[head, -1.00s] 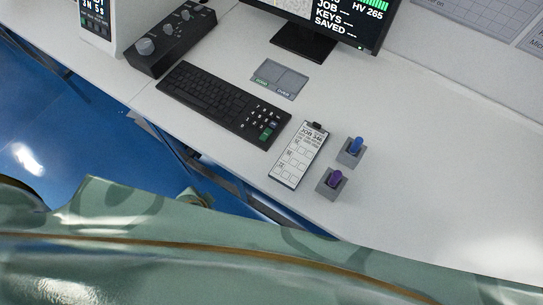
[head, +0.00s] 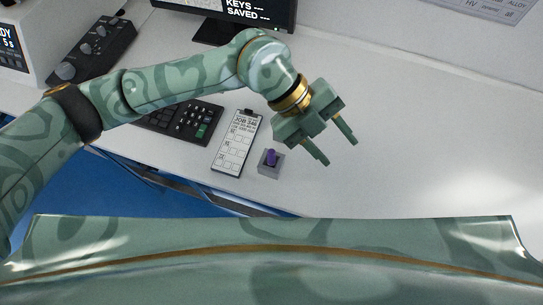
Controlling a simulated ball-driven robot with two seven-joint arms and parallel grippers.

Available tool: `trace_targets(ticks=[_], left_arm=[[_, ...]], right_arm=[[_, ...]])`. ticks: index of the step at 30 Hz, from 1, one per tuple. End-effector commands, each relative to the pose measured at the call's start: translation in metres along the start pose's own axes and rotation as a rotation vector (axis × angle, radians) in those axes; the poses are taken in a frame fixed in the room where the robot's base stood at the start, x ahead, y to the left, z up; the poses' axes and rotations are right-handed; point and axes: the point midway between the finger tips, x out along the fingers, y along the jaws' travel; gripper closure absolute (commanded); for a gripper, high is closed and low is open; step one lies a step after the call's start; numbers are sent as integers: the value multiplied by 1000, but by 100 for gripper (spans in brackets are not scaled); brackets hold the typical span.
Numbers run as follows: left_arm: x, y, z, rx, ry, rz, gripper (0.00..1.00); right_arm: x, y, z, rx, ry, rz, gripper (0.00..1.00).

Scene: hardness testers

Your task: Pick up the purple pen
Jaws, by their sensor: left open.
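The purple pen (head: 271,157) stands upright in a small grey holder block (head: 270,171) near the front edge of the white bench. My left gripper (head: 338,151) is open and empty, to the right of the purple pen and apart from it, with its fingers pointing to the lower right. The blue pen and its holder are not visible now; my left gripper and wrist cover that part of the bench. My right gripper is not in view.
A clipboard (head: 236,146) lies left of the pen holder. A black keyboard (head: 206,118) is partly under my left arm. A monitor (head: 228,24) and a control box with knobs (head: 98,47) stand behind. The bench (head: 440,150) on the right is clear.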

Motion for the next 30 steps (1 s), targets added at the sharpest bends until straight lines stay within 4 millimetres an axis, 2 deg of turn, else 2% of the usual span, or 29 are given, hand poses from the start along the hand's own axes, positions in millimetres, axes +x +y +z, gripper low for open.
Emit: trace_targets(ticks=[1,3,6,9,11,21,30], left_arm=[[-12,18,26,-53,-131,133,55],[-33,42,56,-150,-304,278,55],[-61,62,84,-259,-489,386,55],[-74,72,99,-318,-580,428,55],[-70,78,105,-332,-598,437,55],[-10,117,142,-331,-596,437,55],[8,128,153,-327,-596,435,55]], right_arm=[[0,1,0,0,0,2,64],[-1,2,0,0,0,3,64],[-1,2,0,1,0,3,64],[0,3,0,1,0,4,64],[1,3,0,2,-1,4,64],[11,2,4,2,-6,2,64],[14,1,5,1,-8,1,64]])
